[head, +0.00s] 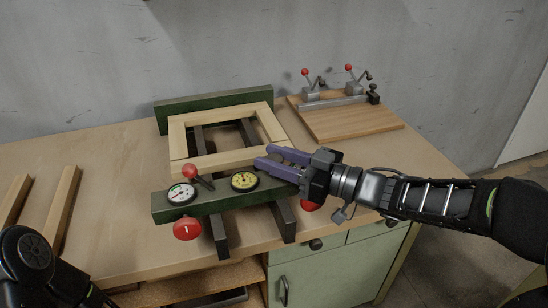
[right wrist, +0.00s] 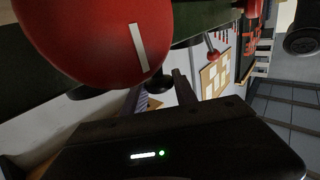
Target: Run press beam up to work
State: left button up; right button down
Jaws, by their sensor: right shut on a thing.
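The press beam (head: 215,202) is a dark green bar across the front of the press, with a white dial, a yellow dial and a red ball lever (head: 190,171). Red knobs sit on its front at the left (head: 187,229) and right (head: 310,204). A red knob (right wrist: 95,40) with a white mark fills much of the right wrist view. The work, a pale wooden frame (head: 178,132), lies on dark rails behind the beam; any gap between them is hard to tell. My right gripper (head: 263,157), purple-fingered, is shut at the beam's right end; its fingers hide that part. My left gripper is out of view.
A fixed green bar (head: 215,108) stands behind the frame. A wooden board (head: 350,122) with red-tipped toggle clamps is at the back right. Loose wood strips (head: 62,205) lie at the left. The rails (head: 219,238) stick out past the bench (head: 120,240).

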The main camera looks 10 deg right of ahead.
jog(key=shift+w, duration=0.1)
jog(key=shift+w+r, duration=0.1)
jog(key=shift+w, duration=0.25)
jog(key=w, duration=0.3)
jog(key=w+p, duration=0.1)
jog(key=w, duration=0.2)
jog(key=w+p, duration=0.1)
jog(key=w, duration=0.2)
jog(key=shift+a, duration=0.3)
jog(key=c, duration=1)
grip_release()
jog(key=shift+s, duration=0.1)
jog(key=shift+c, duration=0.2)
jog(key=v, duration=0.8)
jog(key=shift+a, duration=0.1)
